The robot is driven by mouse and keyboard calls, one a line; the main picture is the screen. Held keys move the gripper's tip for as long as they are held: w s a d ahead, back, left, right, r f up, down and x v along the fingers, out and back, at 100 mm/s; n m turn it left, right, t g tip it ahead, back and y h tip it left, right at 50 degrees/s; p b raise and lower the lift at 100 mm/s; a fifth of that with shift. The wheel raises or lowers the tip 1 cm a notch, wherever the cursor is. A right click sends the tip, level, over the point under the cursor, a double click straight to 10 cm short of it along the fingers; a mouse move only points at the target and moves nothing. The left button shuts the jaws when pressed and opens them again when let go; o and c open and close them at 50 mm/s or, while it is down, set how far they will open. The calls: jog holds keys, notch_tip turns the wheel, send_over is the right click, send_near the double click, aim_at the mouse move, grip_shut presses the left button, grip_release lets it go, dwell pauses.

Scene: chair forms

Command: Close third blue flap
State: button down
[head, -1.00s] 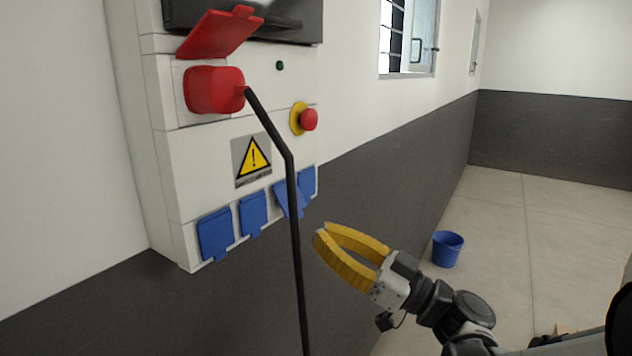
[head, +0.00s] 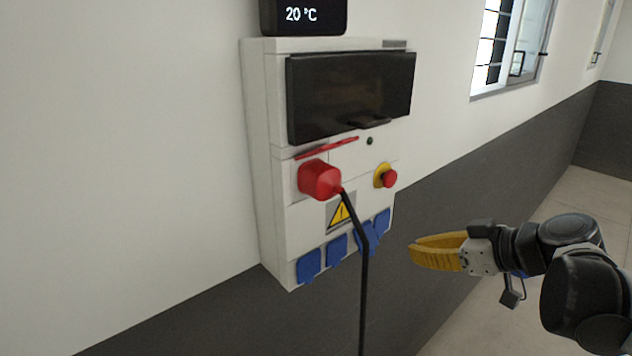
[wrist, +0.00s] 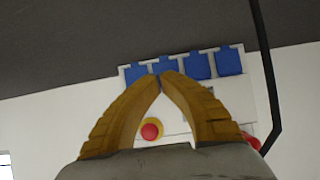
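A white wall panel (head: 268,200) carries a row of blue flaps along its lower edge. The third blue flap from the left (head: 362,238) sits partly behind a black cable (head: 364,290) and looks tilted out. Its neighbours are the first (head: 308,265), second (head: 336,250) and fourth (head: 382,221) flaps. In the wrist view the row appears upside down, with the third flap (wrist: 163,63) just beyond my fingertips. My gripper (head: 413,250), with yellow fingers, is right of the panel, apart from the flaps and empty. Its tips (wrist: 164,78) meet or nearly meet.
The black cable hangs from a red plug (head: 320,179) in front of the flaps. A red emergency button (head: 389,179) and a warning sign (head: 341,214) are above them. A dark-windowed cover (head: 350,95) is higher up. The space right of the panel is open.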

aim_at(375, 252)
jog(key=x, duration=1)
jog(key=shift+w+a+f+p, duration=0.1)
jog(key=shift+w+f+p, duration=0.05)
jog(key=shift+p, duration=0.25)
jog(key=shift+f+b, duration=0.15)
jog(key=shift+b, duration=0.2)
jog(key=shift+f+b, duration=0.1)
jog(key=shift+b, duration=0.25)
jog(key=shift+w+t, duration=0.1)
jog(key=shift+t, duration=0.2)
jog(key=shift+w+a+f+y+b, duration=0.1)
jog(key=shift+y+b, duration=0.2)
jog(key=shift+b, duration=0.45)
jog(key=b, duration=0.1)
jog(key=t+b, duration=0.1)
jog(key=b, duration=0.1)
jog(key=shift+w+a+f+y, duration=0.25)
jog(key=shift+f+y, duration=0.15)
jog(key=shift+b+x, duration=0.85)
jog(key=shift+b, duration=0.15)
jog(key=shift+w+a, duration=0.1)
jog(key=shift+w, duration=0.05)
